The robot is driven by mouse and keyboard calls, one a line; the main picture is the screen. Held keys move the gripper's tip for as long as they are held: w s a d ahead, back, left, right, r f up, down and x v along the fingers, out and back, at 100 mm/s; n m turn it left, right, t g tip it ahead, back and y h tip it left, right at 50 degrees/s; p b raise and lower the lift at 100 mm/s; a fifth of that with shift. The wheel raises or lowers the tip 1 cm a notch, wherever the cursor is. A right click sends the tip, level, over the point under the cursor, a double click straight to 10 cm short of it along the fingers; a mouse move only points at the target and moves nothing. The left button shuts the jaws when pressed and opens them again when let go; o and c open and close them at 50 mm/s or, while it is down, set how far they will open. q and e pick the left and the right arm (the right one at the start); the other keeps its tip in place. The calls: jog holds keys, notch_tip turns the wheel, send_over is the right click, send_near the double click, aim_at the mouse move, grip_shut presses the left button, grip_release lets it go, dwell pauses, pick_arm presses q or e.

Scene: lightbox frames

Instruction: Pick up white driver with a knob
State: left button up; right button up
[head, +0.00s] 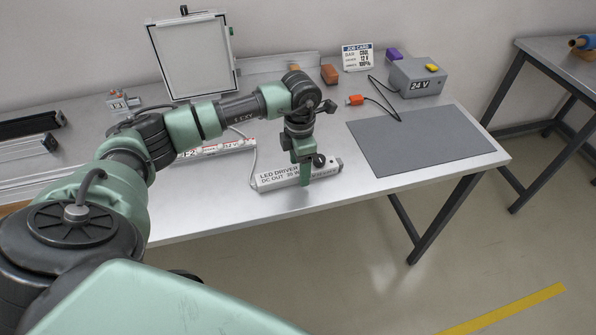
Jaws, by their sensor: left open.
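A white driver (272,182) marked "LED DRIVER DC OUT" lies on the bench near its front edge. A round dark knob (319,160) shows at its right part, close beside my gripper. My left gripper (305,178) points down over the right half of the driver and is open. Its green finger covers part of the label. I cannot tell whether the fingers touch the driver. Another white labelled unit (238,146) lies further back, partly hidden by my left arm. My right gripper is not in view.
A framed white panel (192,57) stands at the back. A grey mat (420,141) lies right, with a 24 V box (417,77), an orange connector (355,100) and a job card (357,56) behind it. Dark and silver profiles (30,124) lie left.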

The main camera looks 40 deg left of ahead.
pick_arm(q)
grip_shut()
jog(key=shift+r, duration=0.1)
notch_tip(320, 180, up, 20)
jog(key=b, duration=0.2)
jog(key=shift+b, duration=0.3)
